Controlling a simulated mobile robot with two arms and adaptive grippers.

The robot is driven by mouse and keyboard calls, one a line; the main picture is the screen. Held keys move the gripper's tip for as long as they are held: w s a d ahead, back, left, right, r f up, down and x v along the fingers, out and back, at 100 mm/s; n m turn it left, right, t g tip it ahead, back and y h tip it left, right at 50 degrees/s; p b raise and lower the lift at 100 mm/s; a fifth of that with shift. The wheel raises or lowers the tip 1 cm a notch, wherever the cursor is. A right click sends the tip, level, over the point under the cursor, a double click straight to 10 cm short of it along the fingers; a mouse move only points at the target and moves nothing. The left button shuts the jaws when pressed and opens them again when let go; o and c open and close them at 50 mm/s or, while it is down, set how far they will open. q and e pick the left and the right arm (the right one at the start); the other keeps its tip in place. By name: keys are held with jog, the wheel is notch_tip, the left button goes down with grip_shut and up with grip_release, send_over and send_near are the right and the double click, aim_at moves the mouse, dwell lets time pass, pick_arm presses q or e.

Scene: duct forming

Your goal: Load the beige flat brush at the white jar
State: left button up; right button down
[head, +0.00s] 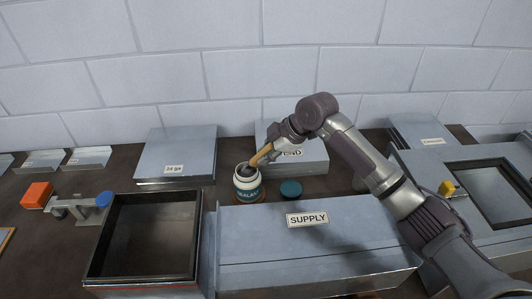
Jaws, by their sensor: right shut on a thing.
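The white jar (246,185) with a blue-green label stands open behind the supply duct, near the middle of the head view. My right gripper (275,147) is shut on the beige flat brush (262,154) and holds it tilted, its lower end pointing down to the left at the jar's mouth. The brush's tip is at or just inside the mouth; how deep it reaches is hidden. My left gripper is not in the view.
A dark teal lid (291,189) lies right of the jar. The grey duct marked SUPPLY (330,225) lies in front. A dark open-topped box (190,205) stands at left, beside an orange-and-blue tool (70,202). Grey sheet metal blocks (176,153) stand behind.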

jog(key=shift+r+p, duration=2.6)
jog(key=shift+r, duration=0.6)
